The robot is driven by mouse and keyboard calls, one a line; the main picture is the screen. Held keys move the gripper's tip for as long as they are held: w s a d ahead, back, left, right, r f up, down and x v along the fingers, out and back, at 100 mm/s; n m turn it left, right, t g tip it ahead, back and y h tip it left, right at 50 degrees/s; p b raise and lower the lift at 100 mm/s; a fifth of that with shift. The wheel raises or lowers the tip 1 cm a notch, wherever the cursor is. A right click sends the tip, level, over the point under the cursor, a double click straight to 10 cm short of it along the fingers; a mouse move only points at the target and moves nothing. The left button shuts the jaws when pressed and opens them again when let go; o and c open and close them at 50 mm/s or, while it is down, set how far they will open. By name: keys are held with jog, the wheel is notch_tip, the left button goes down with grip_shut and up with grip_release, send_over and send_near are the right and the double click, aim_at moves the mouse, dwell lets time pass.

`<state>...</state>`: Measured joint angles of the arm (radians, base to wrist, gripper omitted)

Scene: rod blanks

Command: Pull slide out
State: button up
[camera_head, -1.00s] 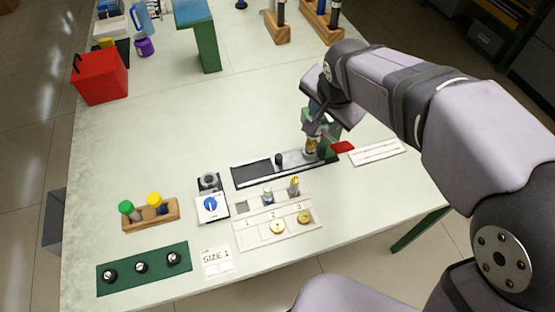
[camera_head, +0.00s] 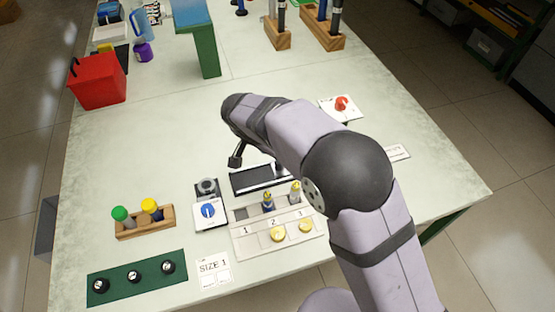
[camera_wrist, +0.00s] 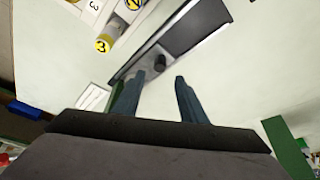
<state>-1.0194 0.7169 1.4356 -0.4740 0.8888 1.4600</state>
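The slide (camera_head: 251,181) is a long track with a black panel at its left and a pale metal part at its right, partly hidden by my arm in the head view. In the wrist view its black panel (camera_wrist: 199,27) is at the upper right, and a black upright knob (camera_wrist: 160,62) stands on the metal part. My gripper (camera_wrist: 160,79) is open and empty. Its two fingertips appear just short of the knob, one to each side in the picture; the height gap cannot be told. In the head view the fingertips are mostly hidden behind my arm.
A white plate with a red knob (camera_head: 341,105) is behind my arm. The table's left middle is clear.

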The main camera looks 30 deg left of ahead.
aim_at(277, 163)
jog(key=shift+p+x, duration=1.2)
jog(key=shift+x, duration=2.35)
jog(key=shift+s, duration=0.1)
grip_shut()
